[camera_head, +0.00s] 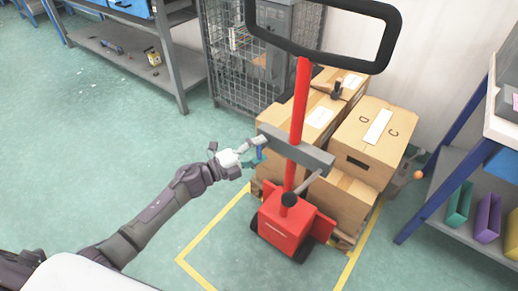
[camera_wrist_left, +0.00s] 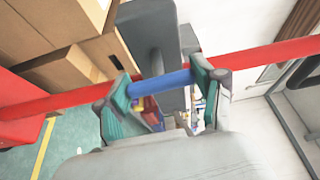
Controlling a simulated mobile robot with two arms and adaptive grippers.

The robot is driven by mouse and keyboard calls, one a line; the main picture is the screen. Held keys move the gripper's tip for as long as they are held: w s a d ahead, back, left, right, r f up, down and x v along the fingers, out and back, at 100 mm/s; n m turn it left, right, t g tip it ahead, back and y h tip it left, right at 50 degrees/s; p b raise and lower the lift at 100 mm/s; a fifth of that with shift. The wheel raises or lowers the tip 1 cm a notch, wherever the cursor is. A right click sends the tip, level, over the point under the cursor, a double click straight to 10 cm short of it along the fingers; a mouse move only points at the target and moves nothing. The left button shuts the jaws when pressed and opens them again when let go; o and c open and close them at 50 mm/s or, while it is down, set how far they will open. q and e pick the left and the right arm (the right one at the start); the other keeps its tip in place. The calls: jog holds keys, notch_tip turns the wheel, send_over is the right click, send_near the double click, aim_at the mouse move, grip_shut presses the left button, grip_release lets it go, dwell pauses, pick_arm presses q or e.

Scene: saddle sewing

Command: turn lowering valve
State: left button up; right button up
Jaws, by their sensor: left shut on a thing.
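The red lifting truck (camera_head: 285,222) stands on the floor, with a red mast, a grey crossbar (camera_head: 297,150) and a black loop handle (camera_head: 383,50). My left gripper (camera_head: 256,156) is at the left end of the crossbar. In the left wrist view its two teal fingers (camera_wrist_left: 168,80) are closed on a blue bar, which I take as the lowering valve (camera_wrist_left: 163,82). My right gripper is not in view.
Cardboard boxes (camera_head: 372,138) are stacked on a pallet behind the truck. A wire cage (camera_head: 232,62) stands at the back and a workbench (camera_head: 180,62) at the upper left. A shelf with coloured bins (camera_head: 487,218) is at the right. The green floor at left is clear.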

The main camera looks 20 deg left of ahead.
pick_arm(q)
jog(key=shift+f, duration=0.1)
jog(key=o, duration=1.2)
jog(key=shift+c, duration=0.2)
jog(key=v, duration=1.2)
